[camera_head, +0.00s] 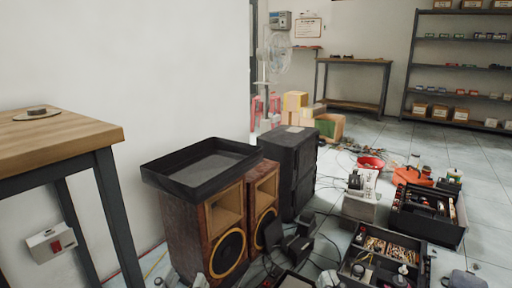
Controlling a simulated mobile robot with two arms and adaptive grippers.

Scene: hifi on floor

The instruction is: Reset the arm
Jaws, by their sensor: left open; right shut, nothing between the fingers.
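Neither of my grippers can be made out in the head view, and no arm of mine is clearly seen. The task names no object. A black open tray (187,187) rests on top of wooden-cased speakers (200,225) on the floor near the middle of the view. The part of the tray that shows looks empty. Small pale shapes at the bottom edge are cut off and too unclear to name.
A wooden table (60,140) with dark legs stands at the left. A dark cabinet (290,165) stands behind the speakers. Toolboxes (430,215) and cables clutter the floor at the right. Shelves (455,65) line the back wall. Floor at the far right is clearer.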

